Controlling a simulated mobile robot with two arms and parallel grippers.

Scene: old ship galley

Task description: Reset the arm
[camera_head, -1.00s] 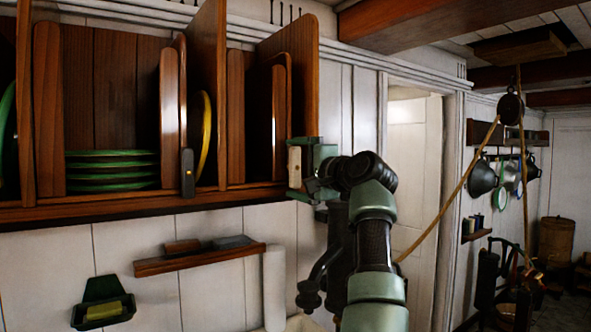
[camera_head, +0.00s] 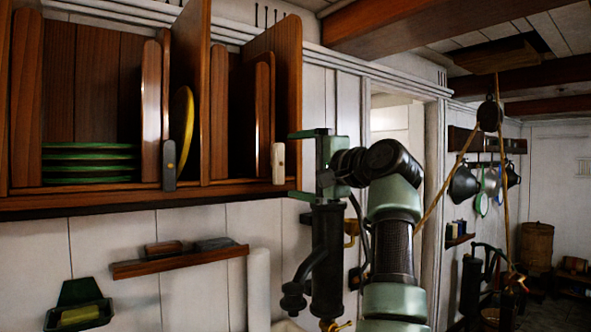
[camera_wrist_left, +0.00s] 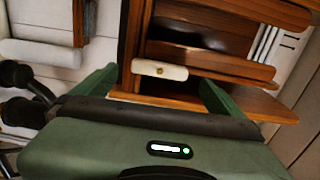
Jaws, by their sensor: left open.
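My left gripper (camera_head: 304,162) is open and empty, just right of the wooden wall cabinet (camera_head: 130,200) in the head view. A cream latch (camera_head: 278,163) sits upright on the cabinet's right front edge, apart from the fingers. In the left wrist view the two green fingers (camera_wrist_left: 155,90) are spread wide, and the cream latch (camera_wrist_left: 160,70) shows between them, ahead on the cabinet (camera_wrist_left: 205,62). My right gripper is in no view.
The cabinet holds stacked green-rimmed plates (camera_head: 90,162) and a yellow plate (camera_head: 184,125); a dark latch (camera_head: 169,165) is on its front. Below are a small shelf (camera_head: 180,262) and a soap holder (camera_head: 80,305). A rope (camera_head: 447,187) and pans (camera_head: 463,184) hang at right.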

